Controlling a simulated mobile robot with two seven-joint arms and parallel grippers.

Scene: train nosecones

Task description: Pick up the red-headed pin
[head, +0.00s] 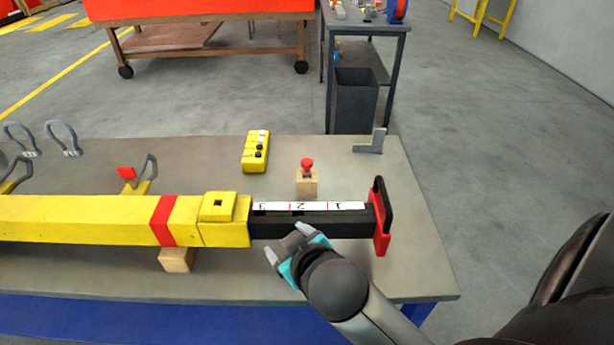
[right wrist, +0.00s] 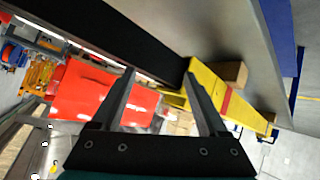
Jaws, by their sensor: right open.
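The red-headed pin (head: 307,164) stands upright in a small wooden block (head: 307,184) on the grey table, behind the black end of a yellow bar. I cannot make out the pin in the right wrist view. My right gripper (head: 288,243) is open and empty. In the head view it shows in front of the black bar section, lower and slightly left of the pin, with the bar between them in the picture. Its two fingers also show in the right wrist view (right wrist: 160,74), with nothing between them. My left gripper is not in view.
The long yellow bar (head: 90,219) with a black section (head: 275,226) and red end plate (head: 380,218) crosses the table (head: 420,265). A yellow button box (head: 255,151) and a grey bracket (head: 372,143) lie behind it. Grey hooks (head: 62,138) are at left.

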